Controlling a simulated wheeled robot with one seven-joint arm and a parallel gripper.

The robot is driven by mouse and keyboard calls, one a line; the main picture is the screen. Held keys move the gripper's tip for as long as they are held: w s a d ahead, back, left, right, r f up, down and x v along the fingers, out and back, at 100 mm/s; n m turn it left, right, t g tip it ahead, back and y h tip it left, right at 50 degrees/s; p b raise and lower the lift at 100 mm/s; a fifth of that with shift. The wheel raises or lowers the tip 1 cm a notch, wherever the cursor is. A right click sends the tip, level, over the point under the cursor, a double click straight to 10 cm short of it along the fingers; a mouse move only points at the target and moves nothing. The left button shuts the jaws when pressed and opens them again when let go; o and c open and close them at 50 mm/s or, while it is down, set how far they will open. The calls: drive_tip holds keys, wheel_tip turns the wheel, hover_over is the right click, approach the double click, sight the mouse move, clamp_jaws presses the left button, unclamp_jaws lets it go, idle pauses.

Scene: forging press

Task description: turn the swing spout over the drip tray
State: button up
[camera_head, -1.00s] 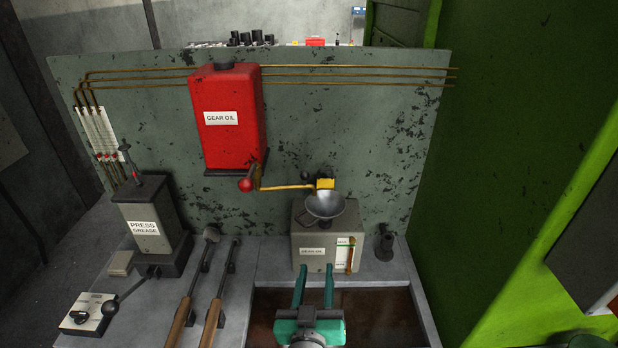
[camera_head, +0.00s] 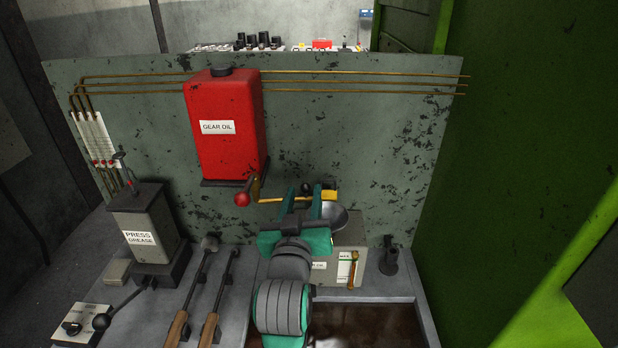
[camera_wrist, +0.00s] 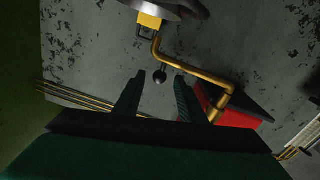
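The swing spout is a brass pipe (camera_head: 275,199) running right from the red gear oil tank (camera_head: 225,140) to a yellow end block (camera_head: 331,195) by a grey metal funnel (camera_head: 335,217). In the wrist view the pipe (camera_wrist: 195,70) crosses just beyond my fingers, with its yellow block (camera_wrist: 149,21) at the top. My gripper (camera_head: 320,195) is raised at the pipe near its yellow end; the fingers (camera_wrist: 159,78) are apart, with no pipe visibly clamped. I cannot tell whether they touch it. A brown-floored recessed tray (camera_head: 380,325) lies at the front, partly hidden by my arm.
The funnel stands on a grey box (camera_head: 350,245) with a gauge. A red ball knob (camera_head: 242,199) sits under the tank. A green panel wall (camera_head: 510,150) bounds the right.

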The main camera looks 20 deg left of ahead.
drive_tip(key=x, duration=0.7)
drive_tip(key=shift+w, duration=0.2)
clamp_jaws()
